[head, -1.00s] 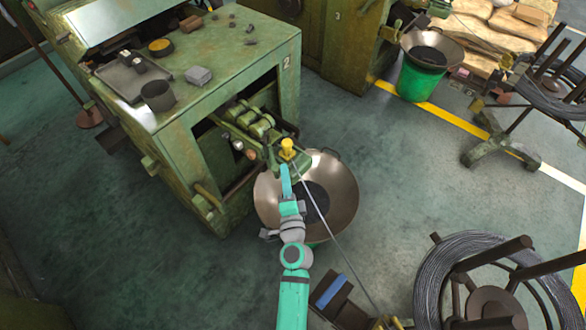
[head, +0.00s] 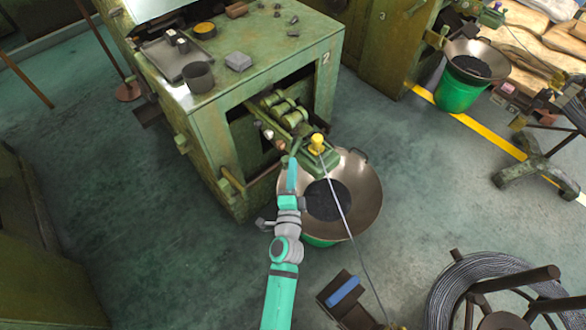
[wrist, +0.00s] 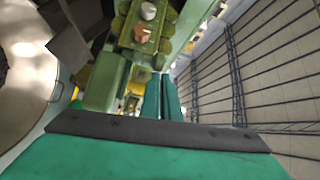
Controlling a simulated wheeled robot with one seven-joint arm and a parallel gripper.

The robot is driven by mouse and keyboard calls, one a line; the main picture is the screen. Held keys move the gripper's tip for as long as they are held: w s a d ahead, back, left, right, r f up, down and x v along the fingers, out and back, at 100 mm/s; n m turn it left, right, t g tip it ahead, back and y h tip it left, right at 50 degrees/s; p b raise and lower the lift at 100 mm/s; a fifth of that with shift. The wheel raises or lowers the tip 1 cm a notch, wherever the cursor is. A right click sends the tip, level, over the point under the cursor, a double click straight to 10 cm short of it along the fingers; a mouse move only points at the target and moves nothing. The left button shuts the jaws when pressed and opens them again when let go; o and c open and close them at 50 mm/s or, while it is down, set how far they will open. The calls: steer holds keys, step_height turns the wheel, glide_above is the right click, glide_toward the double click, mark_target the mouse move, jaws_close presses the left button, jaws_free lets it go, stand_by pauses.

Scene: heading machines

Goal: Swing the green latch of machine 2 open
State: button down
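Machine 2 (head: 207,117) is a worn green cabinet with a "2" near its top right corner. On its open front is a feed unit with green rollers (head: 283,108) and a green block (head: 322,160) topped by a yellow knob (head: 317,143). A thin green lever (head: 296,146) left of the knob may be the latch; I cannot tell for sure. My gripper (head: 292,162) is just below this lever and left of the knob; contact is unclear. In the wrist view its two teal fingers (wrist: 162,96) lie close together, with nothing visible between them.
A wide metal pan (head: 362,190) on a green bucket stands under the feed unit, right of my gripper. A wire (head: 350,230) runs from the block down to the lower right. A wire coil (head: 455,290) stands there. Floor left of my arm is clear.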

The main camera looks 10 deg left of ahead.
steer(key=shift+s+a+f+n+y, duration=0.15)
steer(key=shift+a+f+y, duration=0.1)
steer(key=shift+a, duration=0.65)
steer(key=shift+w+a+f+n+y, duration=0.15)
steer(key=shift+a+y, duration=0.1)
steer(key=shift+a, duration=0.6)
steer(key=shift+s+d, duration=0.1)
steer(key=s+d+r+h, duration=0.1)
steer(key=d, duration=0.6)
steer(key=s+a, duration=0.7)
steer(key=shift+s, duration=0.2)
steer(key=shift+a, duration=0.15)
